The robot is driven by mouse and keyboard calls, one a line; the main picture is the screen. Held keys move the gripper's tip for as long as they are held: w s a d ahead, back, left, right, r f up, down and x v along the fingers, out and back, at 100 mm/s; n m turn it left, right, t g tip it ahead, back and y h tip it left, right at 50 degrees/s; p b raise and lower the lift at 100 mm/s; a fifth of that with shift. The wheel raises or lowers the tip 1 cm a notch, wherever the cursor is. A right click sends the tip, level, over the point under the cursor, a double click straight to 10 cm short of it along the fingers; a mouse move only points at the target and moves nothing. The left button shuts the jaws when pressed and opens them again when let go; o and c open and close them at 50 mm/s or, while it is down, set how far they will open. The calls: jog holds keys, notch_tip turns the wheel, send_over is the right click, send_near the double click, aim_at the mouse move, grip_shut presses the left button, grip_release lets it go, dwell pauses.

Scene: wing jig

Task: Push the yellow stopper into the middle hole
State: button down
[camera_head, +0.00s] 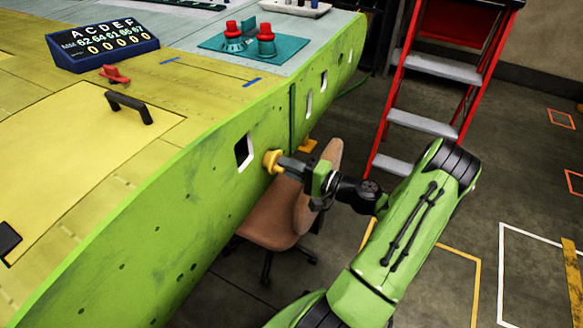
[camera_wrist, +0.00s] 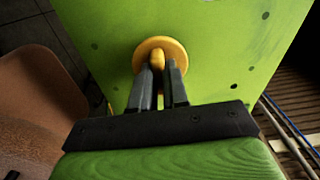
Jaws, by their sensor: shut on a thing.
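The yellow stopper (camera_head: 270,161) is held at my fingertips, with its round flange facing the green side panel (camera_head: 215,180). It also shows in the wrist view (camera_wrist: 145,52), its flange in front of the green panel face (camera_wrist: 215,45). My gripper (camera_head: 284,164) is shut on the stopper's knob; both dark fingers show in the wrist view (camera_wrist: 160,72). The flange looks close to or against the panel; I cannot tell if they touch. A rectangular opening (camera_head: 243,150) lies just left of the stopper. Any hole behind the flange is hidden, so I cannot identify the middle hole.
Slots (camera_head: 309,105) run farther along the panel. A brown chair (camera_head: 272,222) stands below and beside my gripper. A red stepladder (camera_head: 440,70) stands behind at right. Red-topped items (camera_head: 266,40) sit on a teal mat (camera_head: 290,50) above. The right floor is open.

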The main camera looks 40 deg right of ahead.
jog(key=shift+x, duration=1.05)
jog(key=c, duration=1.1)
grip_release()
jog(key=shift+o, duration=0.2)
jog(key=p+v, duration=0.2)
jog(key=v, duration=1.3)
jog(key=shift+s, duration=0.35)
